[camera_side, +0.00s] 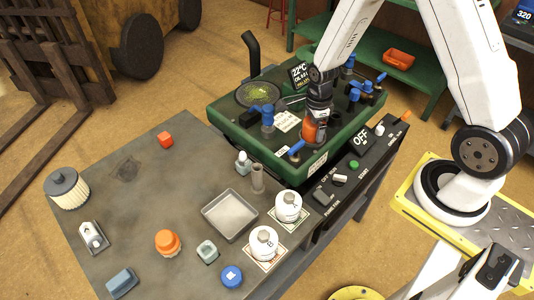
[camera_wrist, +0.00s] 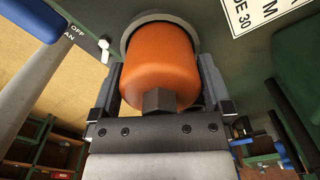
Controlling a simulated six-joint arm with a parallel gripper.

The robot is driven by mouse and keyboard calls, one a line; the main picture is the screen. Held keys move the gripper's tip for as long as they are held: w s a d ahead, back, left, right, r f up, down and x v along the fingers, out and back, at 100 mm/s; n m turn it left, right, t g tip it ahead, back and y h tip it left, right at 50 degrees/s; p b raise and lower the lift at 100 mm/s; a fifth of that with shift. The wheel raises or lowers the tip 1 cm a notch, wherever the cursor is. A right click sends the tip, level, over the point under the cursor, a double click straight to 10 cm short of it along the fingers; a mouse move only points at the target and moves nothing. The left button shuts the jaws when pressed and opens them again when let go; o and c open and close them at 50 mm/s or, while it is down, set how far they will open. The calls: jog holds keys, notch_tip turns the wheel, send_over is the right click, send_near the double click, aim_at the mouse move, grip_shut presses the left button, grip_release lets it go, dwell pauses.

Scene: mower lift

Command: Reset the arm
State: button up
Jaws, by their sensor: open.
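My gripper (camera_side: 315,112) points down at the green machine (camera_side: 228,120) on the bench. Its jaws are open around an orange cylinder (camera_side: 309,132) on the machine. In the wrist view the orange cylinder (camera_wrist: 158,62) sits between the two dark fingers, with a grey hex nut on its near end and a grey ring behind it. A small gap seems to show beside the fingers; contact cannot be told.
Blue valves (camera_side: 267,114) and a black pipe (camera_side: 251,52) rise from the machine. A control panel (camera_side: 345,178) runs along its front.

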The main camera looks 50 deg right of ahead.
jog(key=shift+m, duration=0.3)
jog(key=m, duration=0.5)
jog(key=shift+m, duration=0.3)
dwell(0.3)
jog(key=shift+m, duration=3)
jog(key=n, duration=0.6)
